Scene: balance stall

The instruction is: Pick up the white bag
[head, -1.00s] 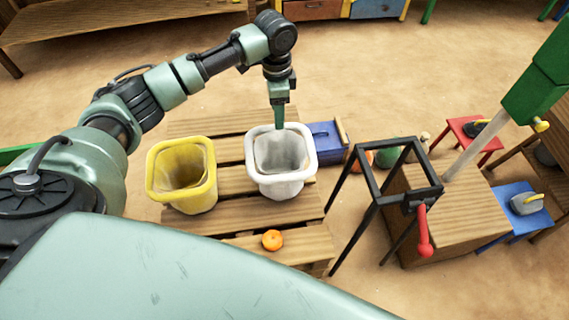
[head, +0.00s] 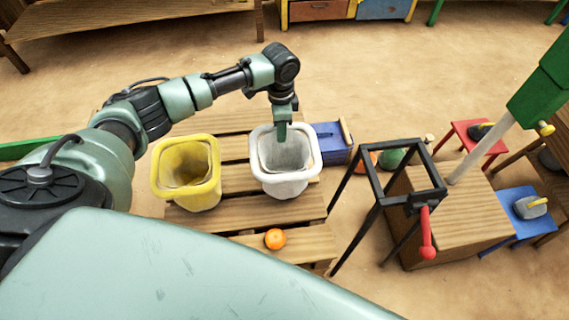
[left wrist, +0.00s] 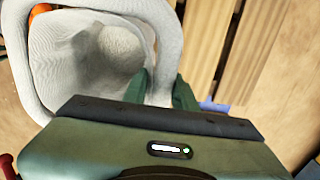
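The white bag (head: 286,184) stands upright on the slatted wooden pallet, with a thick rim and an open top. It also shows in the left wrist view (left wrist: 95,60), its inside looking empty. My left gripper (head: 282,132) points down at the bag's far rim. In the left wrist view its two green fingers (left wrist: 161,90) stand apart, one on each side of the rim, with the white rim between them. I see no clear sign of them squeezing it. My right gripper is not in view.
A yellow bag (head: 186,203) stands left of the white one. An orange fruit (head: 275,239) lies on the pallet (head: 290,244) in front. A blue box (head: 331,142) is just behind right. A black frame (head: 372,195) with a red handle (head: 427,240) stands to the right.

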